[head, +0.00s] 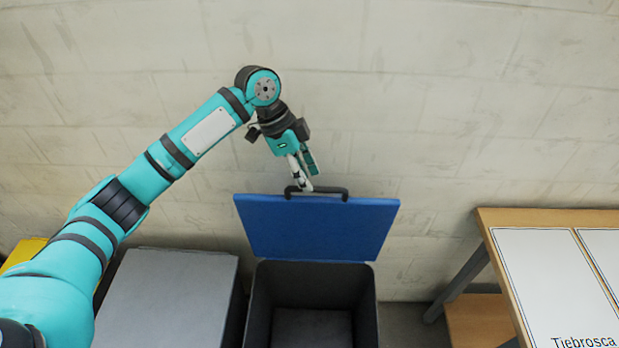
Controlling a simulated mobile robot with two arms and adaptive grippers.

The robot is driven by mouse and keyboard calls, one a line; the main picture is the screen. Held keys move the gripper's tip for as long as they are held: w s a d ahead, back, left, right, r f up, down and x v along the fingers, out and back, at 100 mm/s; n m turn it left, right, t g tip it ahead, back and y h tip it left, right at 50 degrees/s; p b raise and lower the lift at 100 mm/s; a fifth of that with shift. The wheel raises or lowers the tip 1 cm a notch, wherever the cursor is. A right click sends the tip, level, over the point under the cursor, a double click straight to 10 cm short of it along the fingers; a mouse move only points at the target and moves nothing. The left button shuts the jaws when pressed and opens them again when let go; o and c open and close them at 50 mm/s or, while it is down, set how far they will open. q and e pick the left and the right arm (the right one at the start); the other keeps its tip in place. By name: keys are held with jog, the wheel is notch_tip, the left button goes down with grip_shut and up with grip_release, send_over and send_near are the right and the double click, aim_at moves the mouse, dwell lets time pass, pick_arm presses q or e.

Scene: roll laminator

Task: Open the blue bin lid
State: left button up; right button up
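The blue bin lid (318,227) stands raised at the back of the dark grey bin (313,290), whose inside is open to view. A black handle (330,189) sits on the lid's top edge. My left gripper (306,186) comes down from above at the left part of this handle, with its fingers at or touching it. I cannot tell whether the fingers are closed around the handle. My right gripper is not in view.
A grey closed box (170,300) stands left of the bin, with something yellow (22,252) at the far left. A wooden table (545,217) with white sheets (545,280) stands at the right. A pale block wall (450,120) is close behind.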

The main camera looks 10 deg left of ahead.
pick_arm(q)
jog(key=shift+x, duration=1.05)
jog(key=shift+f, duration=0.2)
jog(key=shift+d, duration=0.1)
grip_shut()
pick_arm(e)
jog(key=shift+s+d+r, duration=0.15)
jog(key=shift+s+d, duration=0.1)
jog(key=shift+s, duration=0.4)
